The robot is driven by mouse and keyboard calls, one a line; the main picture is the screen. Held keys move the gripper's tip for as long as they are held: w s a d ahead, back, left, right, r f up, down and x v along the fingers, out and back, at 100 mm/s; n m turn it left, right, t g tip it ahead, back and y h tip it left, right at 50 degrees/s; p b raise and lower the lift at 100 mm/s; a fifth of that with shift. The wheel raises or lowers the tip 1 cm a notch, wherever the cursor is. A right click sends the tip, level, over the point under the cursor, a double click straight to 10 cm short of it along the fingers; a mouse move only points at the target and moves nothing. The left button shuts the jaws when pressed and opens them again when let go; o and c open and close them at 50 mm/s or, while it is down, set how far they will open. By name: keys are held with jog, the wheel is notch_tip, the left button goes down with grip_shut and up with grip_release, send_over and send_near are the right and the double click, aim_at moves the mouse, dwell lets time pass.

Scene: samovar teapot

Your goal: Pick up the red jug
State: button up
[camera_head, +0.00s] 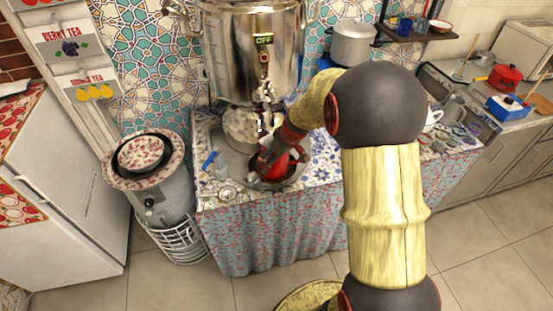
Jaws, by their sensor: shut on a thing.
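The red jug (281,165) is in the head view on the patterned counter, below the big steel samovar. It stands in or just over a dark round dish (293,181); I cannot tell if it touches it. My gripper (262,172) is at the jug's left side, shut on it. My arm comes in from the right and hides part of the jug's top and back. The fingertips are small and partly hidden against the jug.
The steel samovar (250,60) rises behind the jug, with a patterned teapot (241,127) under its tap. A blue-handled item (211,160) lies at the left of the counter (324,171). Cups and a white teapot (432,118) stand to the right.

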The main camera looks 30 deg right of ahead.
jog(key=shift+s+a+f, duration=0.15)
jog(key=shift+f, duration=0.1)
jog(key=c, duration=0.5)
jog(key=shift+c, duration=0.2)
jog(key=shift+r, duration=0.25)
